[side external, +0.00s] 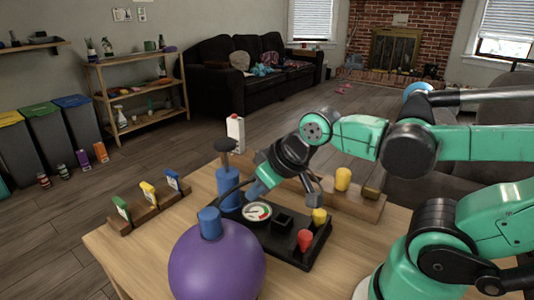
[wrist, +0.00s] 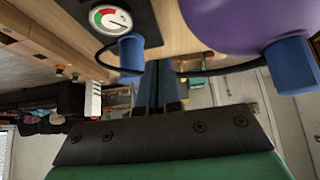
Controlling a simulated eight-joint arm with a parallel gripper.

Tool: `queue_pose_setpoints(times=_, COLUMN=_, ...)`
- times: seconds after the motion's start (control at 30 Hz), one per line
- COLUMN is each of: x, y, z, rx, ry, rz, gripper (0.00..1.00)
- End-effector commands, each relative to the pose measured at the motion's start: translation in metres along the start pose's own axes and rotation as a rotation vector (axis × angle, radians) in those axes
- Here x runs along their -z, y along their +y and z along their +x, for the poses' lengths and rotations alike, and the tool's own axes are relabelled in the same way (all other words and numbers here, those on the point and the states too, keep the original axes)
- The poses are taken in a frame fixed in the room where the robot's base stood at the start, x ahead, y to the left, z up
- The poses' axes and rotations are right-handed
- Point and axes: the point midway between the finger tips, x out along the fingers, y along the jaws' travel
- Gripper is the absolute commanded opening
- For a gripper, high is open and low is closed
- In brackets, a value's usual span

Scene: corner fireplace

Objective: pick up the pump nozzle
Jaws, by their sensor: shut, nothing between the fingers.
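The pump nozzle appears to be the blue cylinder (side external: 209,222) on top of the purple ball (side external: 217,265), with the black hose running to it. In the wrist view this blue piece (wrist: 292,66) is at the right, against the ball (wrist: 225,22). The blue pump (side external: 229,190) with a dark handle stands behind the ball. My gripper (side external: 252,194) is shut and empty, above the gauge and right of the nozzle, apart from it. In the wrist view my shut fingers (wrist: 158,68) point between the pump body (wrist: 131,53) and the nozzle, near the hose.
A black tray (side external: 318,246) holds a round gauge (side external: 257,211), a red knob (side external: 305,240) and a yellow knob (side external: 319,216). A wooden rack with cards (side external: 148,208) is at the left. A white box (side external: 235,133) and a yellow peg (side external: 343,179) stand behind. The table's front left is clear.

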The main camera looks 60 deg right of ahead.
Motion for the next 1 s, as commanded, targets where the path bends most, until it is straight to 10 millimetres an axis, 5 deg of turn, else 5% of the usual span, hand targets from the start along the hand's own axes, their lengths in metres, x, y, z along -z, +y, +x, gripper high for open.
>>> queue_pose_setpoints(times=0.17, x=0.000, y=0.000, z=0.000, rx=0.000, ry=0.000, rz=0.000, gripper=0.00)
queue_pose_setpoints(times=0.43, x=0.000, y=0.000, z=0.000, rx=0.000, ry=0.000, rz=0.000, gripper=0.71)
queue_pose_setpoints(times=0.77, x=0.001, y=0.000, z=-0.001, rx=0.000, ry=0.000, rz=0.000, gripper=0.72)
queue_pose_setpoints(times=1.0, x=0.024, y=0.000, z=-0.034, rx=0.000, ry=0.000, rz=0.000, gripper=0.72)
